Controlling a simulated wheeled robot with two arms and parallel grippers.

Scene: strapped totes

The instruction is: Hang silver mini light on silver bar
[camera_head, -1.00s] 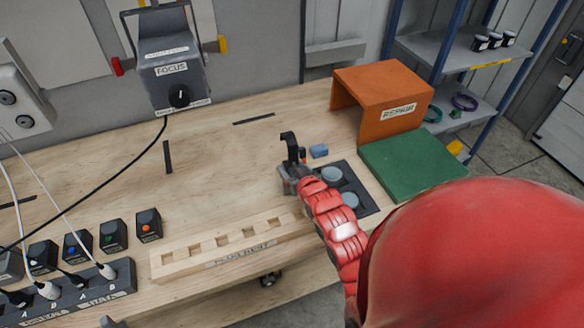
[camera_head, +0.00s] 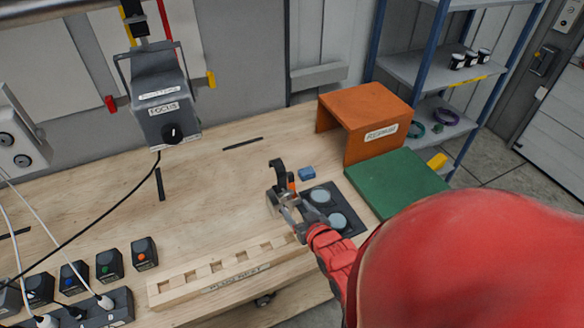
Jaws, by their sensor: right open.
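A small grey fixture with a black hook, apparently the silver mini light (camera_head: 272,201), stands on the wooden bench left of a dark pad with round discs. My right gripper (camera_head: 288,209) is open right beside it, on its near right side. The fingers partly overlap the fixture, and I cannot tell whether they touch it. My red right arm fills the lower right. My left gripper is not in view.
A slotted wooden block (camera_head: 180,292) lies in front. An orange stand (camera_head: 365,112), green pad (camera_head: 394,182) and blue block (camera_head: 306,173) are on the right. The bench middle is clear.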

